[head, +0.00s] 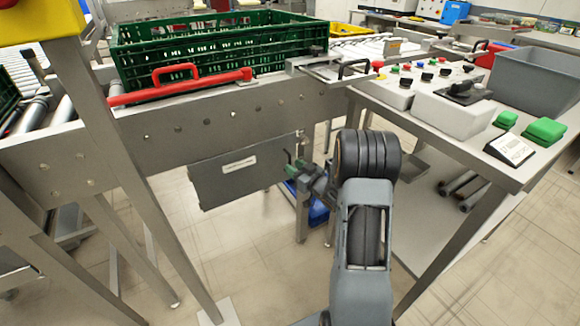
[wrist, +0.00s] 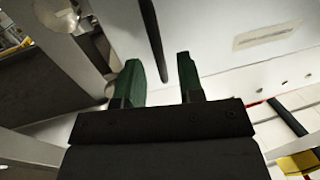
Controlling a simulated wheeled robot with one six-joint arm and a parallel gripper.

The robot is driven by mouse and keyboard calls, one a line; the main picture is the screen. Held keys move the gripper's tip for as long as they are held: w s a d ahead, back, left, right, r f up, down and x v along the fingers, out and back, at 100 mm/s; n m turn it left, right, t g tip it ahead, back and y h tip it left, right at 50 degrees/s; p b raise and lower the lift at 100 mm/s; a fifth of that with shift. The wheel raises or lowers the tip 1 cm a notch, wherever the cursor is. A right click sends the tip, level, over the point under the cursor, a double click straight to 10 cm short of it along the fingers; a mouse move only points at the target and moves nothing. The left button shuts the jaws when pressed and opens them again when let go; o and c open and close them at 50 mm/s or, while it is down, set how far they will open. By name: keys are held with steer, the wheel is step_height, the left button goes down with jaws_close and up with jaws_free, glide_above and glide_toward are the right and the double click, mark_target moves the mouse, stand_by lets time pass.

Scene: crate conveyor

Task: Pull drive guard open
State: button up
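The drive guard (head: 235,175) is a grey panel with a pale label, hanging below the conveyor's side rail. It looks closed against the frame. In the wrist view its pale face (wrist: 225,65) fills the upper right, with the label near the top. A dark bar (wrist: 152,40), which looks like the guard's handle, runs down from the top edge. My gripper (head: 293,158) is at the guard's right end in the head view. In the wrist view its two green fingers (wrist: 160,80) are apart, with the bar's lower end appearing between them. I cannot tell whether they touch it.
A green crate (head: 215,45) sits on the conveyor above, behind a red handle (head: 180,84). A control table (head: 440,130) with buttons and a grey bin (head: 540,80) stands right of my arm. A metal leg (head: 125,175) stands left of the guard. Floor below is open.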

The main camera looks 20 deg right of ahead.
steer(key=shift+x, duration=1.45)
jaws_close()
